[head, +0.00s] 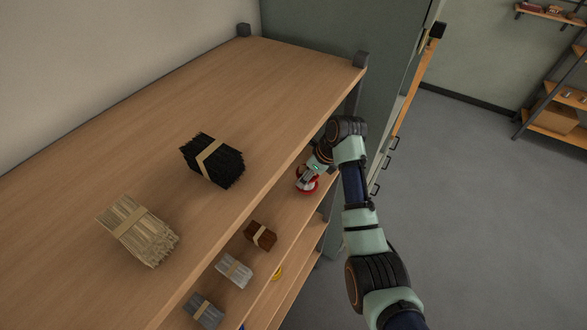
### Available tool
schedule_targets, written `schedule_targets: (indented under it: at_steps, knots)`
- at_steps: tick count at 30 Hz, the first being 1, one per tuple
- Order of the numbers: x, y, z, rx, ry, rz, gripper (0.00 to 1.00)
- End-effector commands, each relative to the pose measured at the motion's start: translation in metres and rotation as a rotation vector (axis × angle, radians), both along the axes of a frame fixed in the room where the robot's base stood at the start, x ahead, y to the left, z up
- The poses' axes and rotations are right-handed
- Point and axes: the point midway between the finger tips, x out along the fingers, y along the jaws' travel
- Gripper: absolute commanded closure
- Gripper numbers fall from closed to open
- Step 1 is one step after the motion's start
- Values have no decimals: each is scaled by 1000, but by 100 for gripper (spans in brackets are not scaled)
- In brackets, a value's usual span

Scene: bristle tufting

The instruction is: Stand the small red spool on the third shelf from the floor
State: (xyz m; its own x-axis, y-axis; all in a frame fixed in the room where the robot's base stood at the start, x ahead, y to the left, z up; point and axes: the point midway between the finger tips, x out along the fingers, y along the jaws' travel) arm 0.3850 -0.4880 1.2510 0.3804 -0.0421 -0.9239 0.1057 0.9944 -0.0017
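A small red spool (311,187) with a pale middle shows at the tip of my arm, beside the front edge of the shelf unit and below its top board. My gripper (307,178) reaches in from the right and is at the spool, overlapping it in the picture. Its fingers are small and partly hidden, so I cannot tell whether they are closed on the spool. I also cannot tell whether the spool rests on a shelf. The shelf unit (270,75) has a wide wooden top board and several boards below it, mostly hidden by the top one.
A black bristle bundle (212,161) and a cream bundle (138,230) lie on the top board. Brown (260,235), light grey (234,269) and darker grey (203,310) bundles lie on a lower board. A yellow object (277,273) shows lower. Open floor (470,210) lies right.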

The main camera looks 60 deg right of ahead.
Motion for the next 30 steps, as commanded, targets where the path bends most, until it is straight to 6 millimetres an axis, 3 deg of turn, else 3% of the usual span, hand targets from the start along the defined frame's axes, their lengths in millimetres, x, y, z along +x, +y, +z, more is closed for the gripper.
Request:
schedule_targets:
  at_steps: [3,10,18,24,30]
  knots:
    - [13,-2,0,1,0,1,64]
    - [21,-2,0,1,0,0,65]
    - [49,-6,1,0,0,0,65]
    - [48,-5,-13,0,0,-1,65]
    - [48,-5,-15,-1,0,0,65]
